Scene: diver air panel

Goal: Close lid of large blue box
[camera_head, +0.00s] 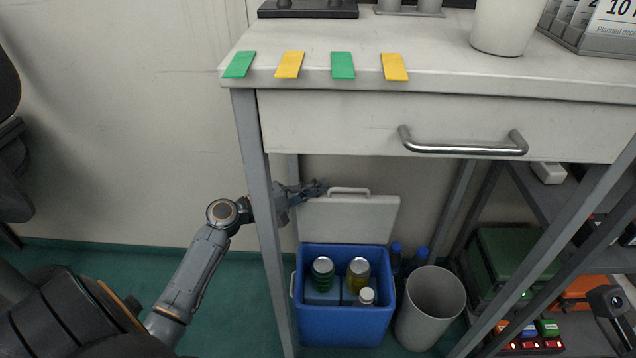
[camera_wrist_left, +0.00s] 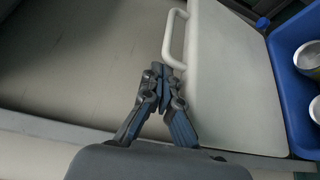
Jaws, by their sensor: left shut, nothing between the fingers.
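The large blue box (camera_head: 341,325) stands on the floor under the desk, with cans and a white-capped bottle inside. Its pale lid (camera_head: 349,218) is open and stands upright at the back of the box, with a handle (camera_head: 349,190) along its top edge. My left gripper (camera_head: 322,187) is shut and empty beside the upper left corner of the lid. In the left wrist view the gripper (camera_wrist_left: 161,70) is close to the lid handle (camera_wrist_left: 174,40), and the lid (camera_wrist_left: 232,75) lies to its right. I cannot tell whether they touch.
A desk leg (camera_head: 262,220) stands in front of my left arm. The desk drawer (camera_head: 330,125) is above the box. A grey bin (camera_head: 430,305) and blue-capped bottles (camera_head: 418,258) stand right of the box. A shelf with cases is further right.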

